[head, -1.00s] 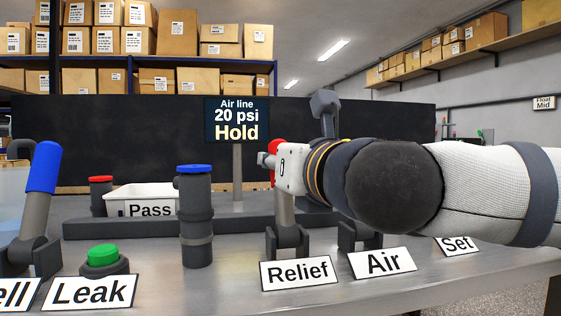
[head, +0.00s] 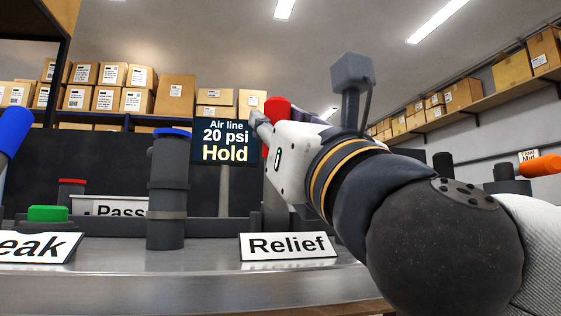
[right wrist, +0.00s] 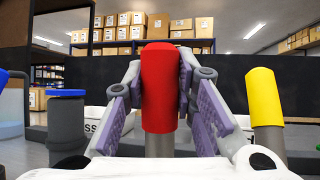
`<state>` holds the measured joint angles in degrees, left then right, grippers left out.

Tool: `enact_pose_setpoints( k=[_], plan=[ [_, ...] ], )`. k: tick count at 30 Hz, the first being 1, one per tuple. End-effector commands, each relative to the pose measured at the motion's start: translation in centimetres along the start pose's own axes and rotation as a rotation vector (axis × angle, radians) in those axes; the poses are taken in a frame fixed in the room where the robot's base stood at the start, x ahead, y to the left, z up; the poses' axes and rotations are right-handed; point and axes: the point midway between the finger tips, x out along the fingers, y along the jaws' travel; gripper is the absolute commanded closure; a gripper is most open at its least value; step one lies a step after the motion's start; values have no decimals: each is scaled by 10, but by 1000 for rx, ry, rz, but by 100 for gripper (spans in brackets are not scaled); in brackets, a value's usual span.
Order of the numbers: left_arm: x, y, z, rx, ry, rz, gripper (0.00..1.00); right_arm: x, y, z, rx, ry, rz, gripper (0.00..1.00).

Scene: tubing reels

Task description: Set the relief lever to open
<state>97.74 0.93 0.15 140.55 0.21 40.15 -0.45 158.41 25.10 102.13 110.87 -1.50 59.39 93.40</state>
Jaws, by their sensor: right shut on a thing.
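The relief lever has a red grip (right wrist: 160,88) on a grey shaft, upright in the right wrist view. In the head view its red grip (head: 277,112) shows behind my right gripper (head: 266,122), above the "Relief" label (head: 289,246). In the right wrist view my right gripper (right wrist: 160,100) has its purple-padded fingers on both sides of the red grip, shut on it. My left gripper is not in view.
A yellow-gripped lever (right wrist: 264,100) stands to the right in the right wrist view. A blue-capped grey cylinder (head: 167,190) and a green button (head: 47,213) stand to the left. The display (head: 224,142) reads "Air line 20 psi Hold". A "Pass" bin (head: 112,206) sits behind.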

Motion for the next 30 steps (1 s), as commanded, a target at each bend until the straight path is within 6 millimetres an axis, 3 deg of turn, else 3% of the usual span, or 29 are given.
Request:
enact_pose_setpoints(
  k=[19,20,22,30],
  plan=[
    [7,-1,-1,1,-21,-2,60,-5,2,2,-10,-49,5,100],
    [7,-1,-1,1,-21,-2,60,-5,2,2,-10,-49,5,68],
    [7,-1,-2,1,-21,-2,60,-5,2,2,-10,-49,5,54],
    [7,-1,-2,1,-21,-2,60,-5,1,2,-10,-49,5,54]
  ],
)
